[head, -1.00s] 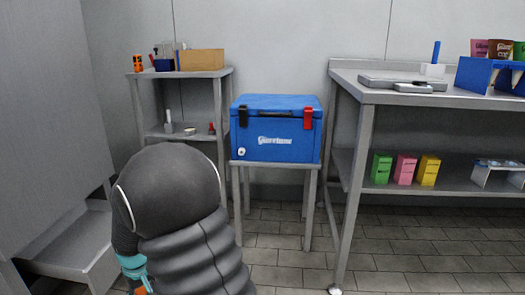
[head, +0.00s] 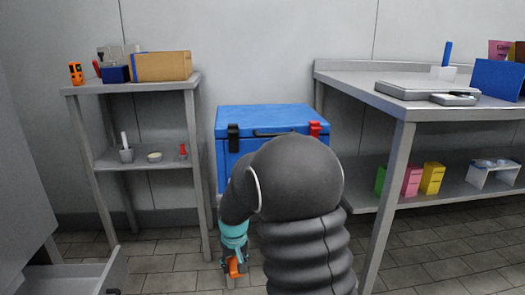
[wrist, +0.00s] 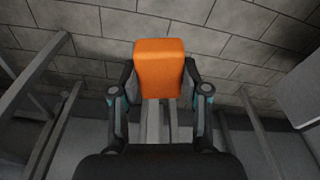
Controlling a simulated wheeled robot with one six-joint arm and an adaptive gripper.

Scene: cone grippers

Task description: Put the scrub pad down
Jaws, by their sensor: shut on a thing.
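The orange scrub pad (wrist: 159,70) is held between the two fingers of my gripper (wrist: 160,92) in the wrist view, with tiled floor behind it. In the head view my gripper (head: 233,264) hangs low in front of the blue cooler's stand, and a small orange part of the pad (head: 234,268) shows at its tip. The pad is held in the air, apart from any surface. My dark arm hides part of the cooler and most of its stand.
The blue cooler (head: 265,117) stands in the middle. A steel table (head: 398,101) is at right. An open drawer (head: 70,276) is at lower left.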

